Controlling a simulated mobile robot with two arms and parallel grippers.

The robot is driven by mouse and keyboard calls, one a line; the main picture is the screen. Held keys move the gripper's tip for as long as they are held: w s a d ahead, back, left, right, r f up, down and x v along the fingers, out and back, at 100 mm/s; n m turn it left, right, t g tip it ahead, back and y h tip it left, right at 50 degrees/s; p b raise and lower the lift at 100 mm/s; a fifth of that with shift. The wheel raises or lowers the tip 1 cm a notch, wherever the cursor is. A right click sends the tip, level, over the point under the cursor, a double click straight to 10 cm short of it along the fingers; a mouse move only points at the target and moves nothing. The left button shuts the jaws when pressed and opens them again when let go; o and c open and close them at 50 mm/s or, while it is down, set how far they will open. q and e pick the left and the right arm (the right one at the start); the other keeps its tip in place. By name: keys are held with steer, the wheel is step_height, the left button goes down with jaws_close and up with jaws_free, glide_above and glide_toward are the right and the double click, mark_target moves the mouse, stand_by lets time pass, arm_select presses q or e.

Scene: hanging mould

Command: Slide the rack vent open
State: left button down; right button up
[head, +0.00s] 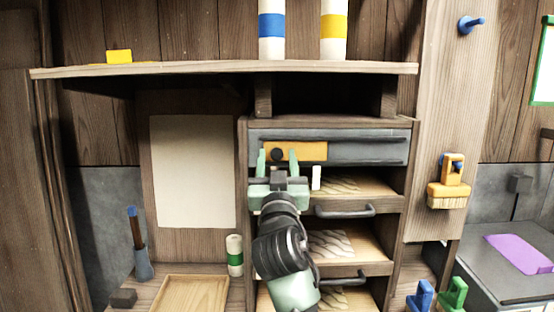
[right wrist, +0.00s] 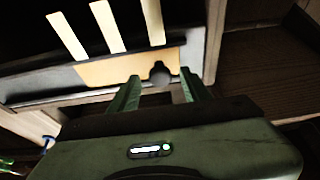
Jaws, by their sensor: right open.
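The rack vent is a grey panel (head: 370,148) across the top of the wooden rack, with an orange sliding plate (head: 312,151) at its left part. A dark round knob (head: 277,154) sits on the plate near its left end. My right gripper (head: 278,161) is open, its green fingertips on either side of the knob in the head view. In the right wrist view the knob (right wrist: 160,74) shows between and just beyond the open fingers. I cannot tell whether the fingers touch it. The orange plate (right wrist: 110,70) also shows there. My left gripper is not in view.
Below the vent are open shelves with patterned boards, a grey handle (head: 345,210) and a small white cylinder (head: 316,178). A wooden shelf (head: 200,69) overhangs above. A brush (head: 448,192) hangs at right. A white-green jar (head: 235,256) and a tray (head: 190,295) stand at lower left.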

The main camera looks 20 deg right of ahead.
jaws_close()
steer(key=shift+f, duration=0.1)
stand_by(1.2)
